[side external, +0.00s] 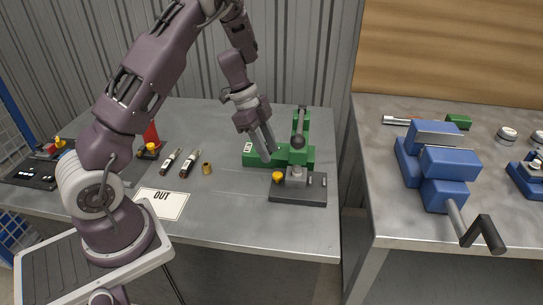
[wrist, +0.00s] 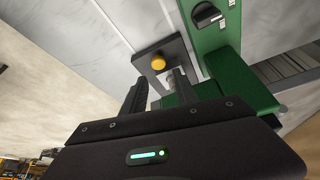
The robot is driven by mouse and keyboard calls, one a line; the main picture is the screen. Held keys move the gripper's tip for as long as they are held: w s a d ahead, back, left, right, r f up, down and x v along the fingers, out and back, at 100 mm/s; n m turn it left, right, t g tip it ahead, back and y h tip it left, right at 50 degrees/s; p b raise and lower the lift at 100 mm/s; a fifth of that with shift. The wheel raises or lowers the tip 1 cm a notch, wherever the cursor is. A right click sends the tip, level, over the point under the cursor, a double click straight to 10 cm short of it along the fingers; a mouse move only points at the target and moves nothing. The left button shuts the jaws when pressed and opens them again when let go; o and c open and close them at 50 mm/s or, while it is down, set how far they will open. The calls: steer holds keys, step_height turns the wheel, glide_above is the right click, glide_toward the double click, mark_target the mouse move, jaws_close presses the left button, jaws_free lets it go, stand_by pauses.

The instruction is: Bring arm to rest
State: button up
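My gripper (side external: 268,155) hangs from the arm with its fingers pointing down, over the near side of a green press-like machine (side external: 262,155) on the grey table. In the wrist view the two fingers (wrist: 161,84) stand apart with no object held between them. Beyond them show a dark base plate with a yellow knob (wrist: 158,62) and the machine's green body (wrist: 225,75). The side view also shows the dark base plate (side external: 298,196) and the yellow knob (side external: 278,177). Whether the fingers touch the machine cannot be told.
A white OUT card (side external: 161,204), two small dark tools (side external: 188,162) and a brass piece (side external: 207,169) lie on the table (side external: 260,225) left of the machine. A lever with a dark ball (side external: 297,140) rises there. A blue vise (side external: 440,170) sits on the right-hand bench.

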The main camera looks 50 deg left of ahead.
steer(key=w+a+r+n+t+y, duration=0.2)
steer(key=w+r+t, duration=0.45)
steer(key=r, duration=0.35)
step_height(320, 180, up, 14)
steer(key=s+n+t+y, duration=0.3)
steer(key=n+y, duration=0.2)
steer(key=s+d+f+n+g+h, duration=0.1)
steer(key=s+d+g, duration=0.1)
steer(key=s+d, duration=0.3)
steer(key=s+d+f+n+g+h, duration=0.1)
steer(key=s+d, duration=0.4)
steer(key=s, duration=0.9)
steer(key=s+d+f+n+g+h, duration=0.1)
steer(key=s+d+n+g, duration=0.2)
steer(key=s, duration=0.6)
steer(key=d, duration=0.2)
steer(key=shift+s+d+f, duration=0.15)
steer(key=shift+d+f, duration=0.2)
